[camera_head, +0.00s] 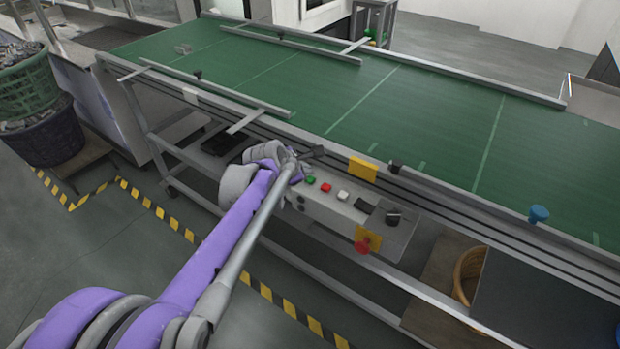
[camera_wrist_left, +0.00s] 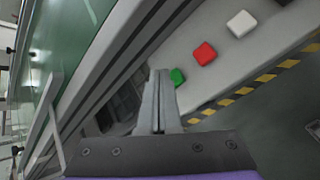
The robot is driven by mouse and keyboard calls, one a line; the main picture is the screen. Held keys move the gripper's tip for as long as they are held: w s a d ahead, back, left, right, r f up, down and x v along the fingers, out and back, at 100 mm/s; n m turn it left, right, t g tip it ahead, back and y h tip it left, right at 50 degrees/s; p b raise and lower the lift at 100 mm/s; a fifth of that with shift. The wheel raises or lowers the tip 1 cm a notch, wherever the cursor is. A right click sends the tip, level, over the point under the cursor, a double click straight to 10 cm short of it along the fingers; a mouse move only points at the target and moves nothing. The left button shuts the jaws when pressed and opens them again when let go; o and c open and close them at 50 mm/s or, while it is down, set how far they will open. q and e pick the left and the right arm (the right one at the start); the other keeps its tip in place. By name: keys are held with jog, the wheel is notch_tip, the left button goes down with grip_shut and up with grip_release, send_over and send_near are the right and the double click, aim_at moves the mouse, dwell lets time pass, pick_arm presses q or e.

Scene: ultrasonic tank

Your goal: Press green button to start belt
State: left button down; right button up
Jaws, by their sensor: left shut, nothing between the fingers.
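The green button (camera_head: 310,180) sits on a grey control panel on the near side of the conveyor, left of a red button (camera_head: 326,187) and a white button (camera_head: 343,195). The green belt (camera_head: 350,100) runs behind the panel. My right gripper is not in view.
A yellow block (camera_head: 363,168) is on the belt's edge rail. Baskets (camera_head: 40,135) stand at the far left.

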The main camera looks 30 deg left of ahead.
pick_arm(q)
jog(key=shift+f, duration=0.4)
